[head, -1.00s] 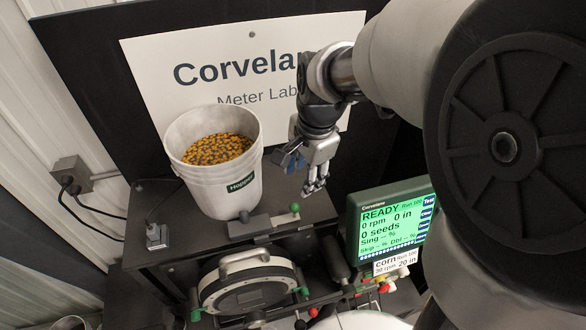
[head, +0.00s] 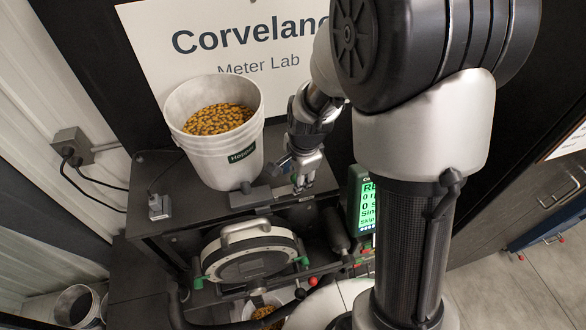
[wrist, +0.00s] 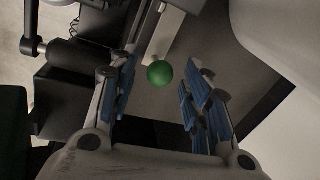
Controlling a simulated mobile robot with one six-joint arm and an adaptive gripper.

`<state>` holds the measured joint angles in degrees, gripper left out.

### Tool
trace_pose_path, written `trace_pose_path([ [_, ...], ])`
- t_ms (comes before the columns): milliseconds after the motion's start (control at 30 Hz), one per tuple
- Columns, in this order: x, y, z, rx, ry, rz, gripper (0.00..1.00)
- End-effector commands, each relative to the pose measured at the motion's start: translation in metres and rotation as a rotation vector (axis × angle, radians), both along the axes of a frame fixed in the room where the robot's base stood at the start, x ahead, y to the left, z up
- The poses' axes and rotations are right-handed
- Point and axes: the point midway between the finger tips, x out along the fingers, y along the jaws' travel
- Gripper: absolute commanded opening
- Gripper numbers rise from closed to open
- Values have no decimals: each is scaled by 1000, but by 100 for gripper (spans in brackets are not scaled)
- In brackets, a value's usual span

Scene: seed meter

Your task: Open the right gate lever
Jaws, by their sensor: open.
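A round green knob (wrist: 160,73) sits at the end of a pale lever bar (wrist: 167,38) in the wrist view. The knob lies between the two open fingers with blue pads; I see gaps on both sides of it. My gripper (wrist: 159,88) is open and holds nothing. In the head view my gripper (head: 303,184) points down just right of the gate block (head: 250,197) at the foot of the white hopper (head: 224,158).
Below is the round meter housing (head: 250,258) with green latches on its sides. The screen (head: 364,205) stands close to the right, partly behind my arm. The hopper holds yellow and dark seeds and bounds the room on the left.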

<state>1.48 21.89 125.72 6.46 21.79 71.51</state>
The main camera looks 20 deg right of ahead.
Motion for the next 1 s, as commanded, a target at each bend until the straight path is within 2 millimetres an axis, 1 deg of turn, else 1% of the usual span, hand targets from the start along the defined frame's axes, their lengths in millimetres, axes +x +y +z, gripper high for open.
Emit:
trace_pose_path([
  [33, 1, 0, -7, 0, 1, 0, 44],
  [100, 2, 1, -14, -1, 2, 1, 44],
  [200, 4, 1, -19, -1, 0, 0, 44],
  [500, 4, 1, -21, -1, -1, 0, 44],
  [567, 4, 1, -21, -1, -1, 0, 41],
  [1000, 4, 1, -21, -1, -1, 0, 11],
])
